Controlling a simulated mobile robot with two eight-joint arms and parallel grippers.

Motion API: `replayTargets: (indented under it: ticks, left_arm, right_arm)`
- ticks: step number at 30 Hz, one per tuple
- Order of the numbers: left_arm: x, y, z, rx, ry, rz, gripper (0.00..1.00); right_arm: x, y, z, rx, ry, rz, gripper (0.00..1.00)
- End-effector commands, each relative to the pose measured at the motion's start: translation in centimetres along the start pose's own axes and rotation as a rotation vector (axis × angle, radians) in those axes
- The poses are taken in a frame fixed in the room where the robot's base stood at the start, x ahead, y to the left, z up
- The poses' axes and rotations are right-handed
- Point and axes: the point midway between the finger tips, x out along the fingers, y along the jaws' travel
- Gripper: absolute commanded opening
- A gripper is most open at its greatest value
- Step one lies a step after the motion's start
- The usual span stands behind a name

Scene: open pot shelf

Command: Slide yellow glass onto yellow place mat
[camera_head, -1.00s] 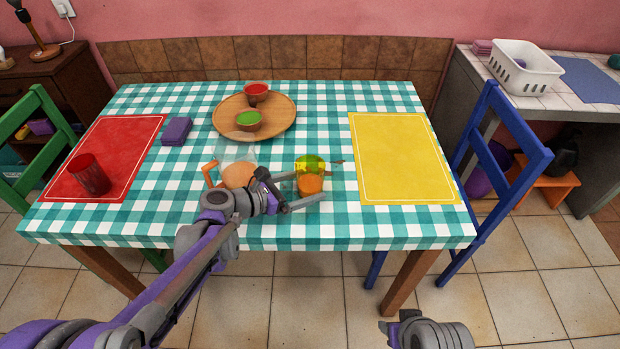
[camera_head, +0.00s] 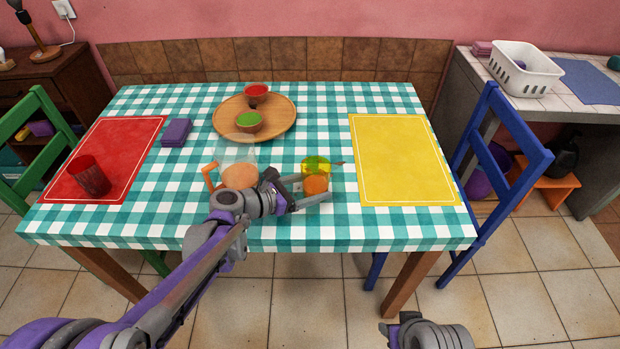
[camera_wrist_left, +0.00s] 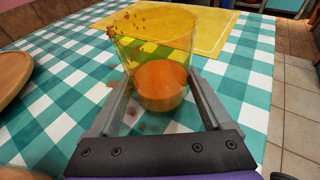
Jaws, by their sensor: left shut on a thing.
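The yellow glass (camera_head: 316,168) is see-through, with something orange in its lower part. It stands upright on the checkered cloth, left of the yellow place mat (camera_head: 402,158) and apart from it. My left gripper (camera_head: 318,190) is shut on the glass from the left and front, low over the cloth. In the left wrist view the glass (camera_wrist_left: 158,60) is between the two fingers, with the yellow mat (camera_wrist_left: 222,28) beyond it. Part of my right gripper (camera_head: 400,328) shows at the bottom edge, away from the table; its fingers are not clear.
A clear pitcher (camera_head: 238,175) with orange contents and an orange handle stands left of the glass, close behind my left wrist. A red glass (camera_head: 90,176) stands on the red mat (camera_head: 128,140). Cloth between glass and yellow mat looks mostly clear.

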Motion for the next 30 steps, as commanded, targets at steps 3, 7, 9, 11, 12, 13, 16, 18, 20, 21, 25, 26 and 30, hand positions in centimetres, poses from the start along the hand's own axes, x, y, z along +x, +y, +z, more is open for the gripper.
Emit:
replayTargets:
  ticks: [3,7,9,11,12,13,16,18,20,21,25,26,30]
  left_arm:
    - [0.7,-0.5,0.2,0.000,0.000,-0.001,0.52]
    - [1.5,-1.0,0.4,0.000,0.000,-0.001,0.52]
    - [1.9,-1.2,0.6,0.000,0.000,-0.001,0.52]
    - [2.2,-1.5,0.7,0.000,0.000,-0.002,0.52]
    - [2.5,-1.6,0.7,0.000,0.000,-0.002,0.52]
    - [2.6,-1.7,0.8,0.000,0.000,-0.001,0.52]
    - [3.2,-2.1,1.0,0.000,0.000,-0.001,0.52]
    - [3.6,-2.4,1.1,0.000,0.000,-0.002,0.52]
    - [3.9,-2.5,1.2,0.000,0.000,-0.001,0.52]
    - [4.2,-2.7,1.3,0.000,0.000,-0.001,0.52]
    - [4.9,-3.2,1.5,0.000,0.000,-0.002,0.52]
    - [5.1,-3.3,1.6,0.000,0.000,-0.001,0.52]
    - [5.9,-3.8,1.8,-0.001,0.000,-0.002,0.52]
  right_arm:
    - [0.0,0.0,0.0,0.000,0.000,0.000,0.50]
    - [0.0,0.0,0.0,0.000,0.000,0.000,0.50]
    - [0.0,0.0,0.0,0.000,0.000,0.000,0.50]
    - [0.0,0.0,0.0,0.000,0.000,0.000,0.50]
    - [0.0,0.0,0.0,0.000,0.000,0.000,0.50]
    - [0.0,0.0,0.0,0.000,0.000,0.000,0.50]
    - [0.0,0.0,0.0,0.000,0.000,0.000,0.50]
    - [0.0,0.0,0.0,0.000,0.000,0.000,0.50]
    - [0.0,0.0,0.0,0.000,0.000,0.000,0.50]
    - [0.0,0.0,0.0,0.000,0.000,0.000,0.50]
    - [0.0,0.0,0.0,0.000,0.000,0.000,0.50]
    - [0.0,0.0,0.0,0.000,0.000,0.000,0.50]
    - [0.0,0.0,0.0,0.000,0.000,0.000,0.50]
